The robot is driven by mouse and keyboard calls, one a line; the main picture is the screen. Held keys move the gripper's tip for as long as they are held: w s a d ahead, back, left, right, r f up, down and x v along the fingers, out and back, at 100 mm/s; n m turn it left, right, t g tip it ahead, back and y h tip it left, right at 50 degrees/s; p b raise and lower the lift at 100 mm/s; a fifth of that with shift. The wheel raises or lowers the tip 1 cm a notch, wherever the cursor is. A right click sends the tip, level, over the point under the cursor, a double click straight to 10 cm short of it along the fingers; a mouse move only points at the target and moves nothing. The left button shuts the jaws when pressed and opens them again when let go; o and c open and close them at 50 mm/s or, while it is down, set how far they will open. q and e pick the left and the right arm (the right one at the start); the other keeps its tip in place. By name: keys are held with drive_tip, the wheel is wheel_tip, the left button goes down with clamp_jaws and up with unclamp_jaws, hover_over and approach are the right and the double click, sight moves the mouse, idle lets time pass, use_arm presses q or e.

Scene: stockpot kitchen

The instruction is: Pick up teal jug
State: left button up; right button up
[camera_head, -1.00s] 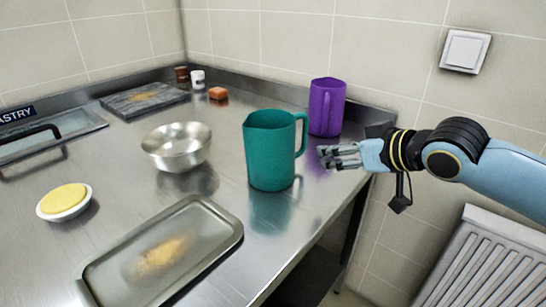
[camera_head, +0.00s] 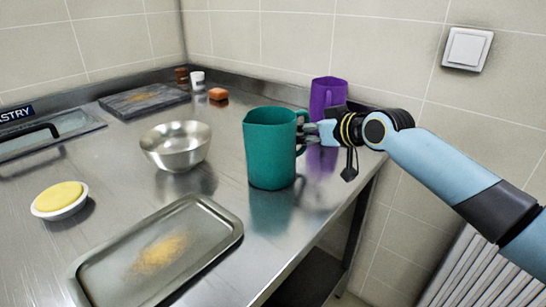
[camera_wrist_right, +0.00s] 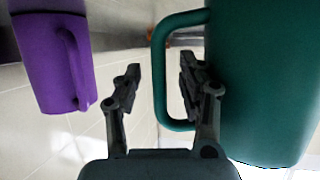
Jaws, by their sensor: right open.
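The teal jug (camera_head: 270,150) stands upright on the steel counter in the head view, its handle toward the right. It fills the right side of the right wrist view (camera_wrist_right: 262,80), with its handle (camera_wrist_right: 160,75) near the jaws. My right gripper (camera_head: 308,132) is at the handle side of the jug. In the wrist view its two fingers (camera_wrist_right: 160,82) are apart, and the handle's outer bar appears between them, a little beyond the tips. I cannot tell whether they touch it. My left gripper is out of view.
A purple jug (camera_head: 327,95) stands close behind my right gripper and shows at left in the wrist view (camera_wrist_right: 55,60). A steel bowl (camera_head: 176,147) and a tray (camera_head: 215,225) lie left of the teal jug. Bare counter lies between them.

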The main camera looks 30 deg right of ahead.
clamp_jaws()
idle(0.4)
drive_tip(key=shift+r, duration=0.15)
drive_tip(key=shift+r, duration=0.15)
